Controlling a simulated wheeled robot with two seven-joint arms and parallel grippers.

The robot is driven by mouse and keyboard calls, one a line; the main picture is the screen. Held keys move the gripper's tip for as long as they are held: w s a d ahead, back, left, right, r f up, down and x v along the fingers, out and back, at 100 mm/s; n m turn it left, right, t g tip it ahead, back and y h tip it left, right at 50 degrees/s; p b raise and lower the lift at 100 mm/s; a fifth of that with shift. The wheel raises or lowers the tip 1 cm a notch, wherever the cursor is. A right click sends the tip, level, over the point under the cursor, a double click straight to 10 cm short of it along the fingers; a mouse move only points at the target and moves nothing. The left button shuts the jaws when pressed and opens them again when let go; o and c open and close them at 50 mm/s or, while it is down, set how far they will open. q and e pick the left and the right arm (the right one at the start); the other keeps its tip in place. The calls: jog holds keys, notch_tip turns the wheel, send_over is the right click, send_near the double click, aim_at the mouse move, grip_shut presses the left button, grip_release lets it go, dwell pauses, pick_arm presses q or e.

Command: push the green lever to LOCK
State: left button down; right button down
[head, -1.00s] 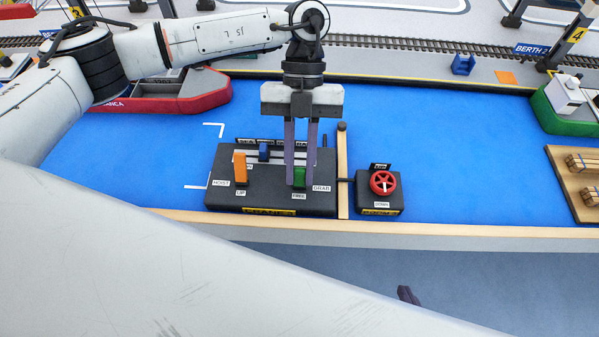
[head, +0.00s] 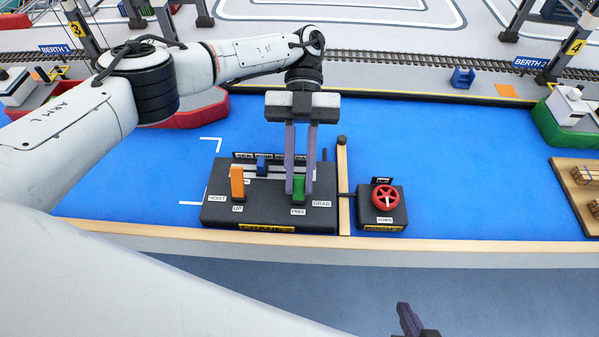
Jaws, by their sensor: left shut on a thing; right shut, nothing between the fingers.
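The green lever (head: 299,189) stands on the black control box (head: 218,215), at its right part, above a label reading FREE; a label reading GRAB lies to its right. My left gripper (head: 299,185) points down with its purple fingers shut on the green lever, partly hiding it. I cannot make out a LOCK label. My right gripper (head: 412,322) shows only in part at the bottom edge, shut and empty, away from the box.
An orange lever (head: 237,183) and a blue lever (head: 262,166) stand on the same box.

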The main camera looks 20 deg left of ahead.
pick_arm(q)
jog(key=c, duration=1.6)
grip_release()
jog(key=shift+c, duration=0.2)
pick_arm(e)
jog(key=shift+d, duration=0.1)
